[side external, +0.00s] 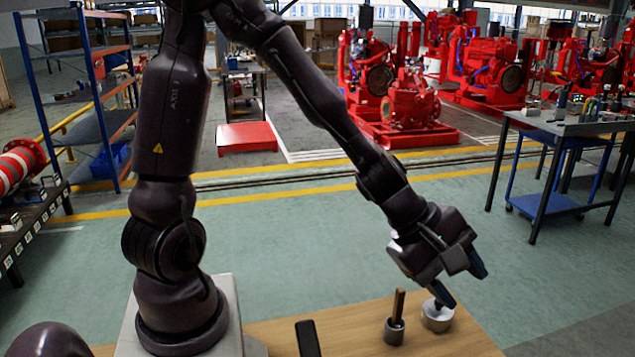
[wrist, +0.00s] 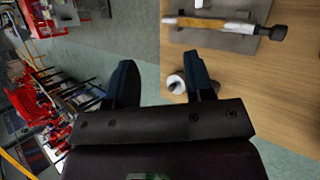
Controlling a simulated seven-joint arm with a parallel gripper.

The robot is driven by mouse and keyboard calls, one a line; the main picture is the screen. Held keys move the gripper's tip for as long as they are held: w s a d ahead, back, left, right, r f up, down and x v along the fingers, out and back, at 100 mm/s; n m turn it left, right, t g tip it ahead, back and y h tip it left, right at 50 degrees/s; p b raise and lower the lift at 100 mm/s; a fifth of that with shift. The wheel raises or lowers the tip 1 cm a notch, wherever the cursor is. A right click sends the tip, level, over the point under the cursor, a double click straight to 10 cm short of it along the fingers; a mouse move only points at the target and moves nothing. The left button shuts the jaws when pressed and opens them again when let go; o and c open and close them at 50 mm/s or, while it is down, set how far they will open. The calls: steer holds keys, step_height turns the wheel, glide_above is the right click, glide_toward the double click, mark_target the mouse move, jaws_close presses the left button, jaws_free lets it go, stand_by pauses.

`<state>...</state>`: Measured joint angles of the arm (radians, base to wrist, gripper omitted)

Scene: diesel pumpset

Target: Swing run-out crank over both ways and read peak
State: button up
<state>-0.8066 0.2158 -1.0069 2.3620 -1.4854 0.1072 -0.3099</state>
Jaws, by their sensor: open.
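My gripper (side external: 461,282) is open above the right end of the wooden table, its fingers spread apart. A short grey metal cylinder (side external: 436,317) stands on the table just below the nearer fingertip; the side view does not settle whether they touch. In the wrist view the cylinder (wrist: 177,84) shows beside the right finger, with a dark part at its side. Left of it in the side view, an upright brown handle (side external: 399,304) rises from a small dark cup-shaped base (side external: 394,331). In the wrist view a long light-brown bar with a dark end (wrist: 279,33) lies across a grey plate (wrist: 222,40). I cannot tell which part is the crank.
The wooden table (side external: 450,343) has bare room around these parts. A black upright object (side external: 307,338) stands at its front, left of the handle. Beyond the table is open green floor (side external: 300,235). A workbench (side external: 575,122) with small items stands farther back at right.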

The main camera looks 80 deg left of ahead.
steer(key=s+a+r+m+y, duration=0.2)
steer(key=s+a+r+m, duration=0.3)
steer(key=s+m, duration=0.3)
steer(key=s+a+r+m+g+y, duration=0.1)
steer(key=s+a+r+m+y, duration=0.1)
steer(key=s+a+r+m, duration=0.3)
steer(key=shift+s+r+m+y, duration=0.3)
steer(key=shift+s+r+m, duration=0.25)
steer(key=shift+s+m, duration=1.6)
steer(key=shift+w+m+g, duration=0.3)
steer(key=shift+w+m, duration=0.25)
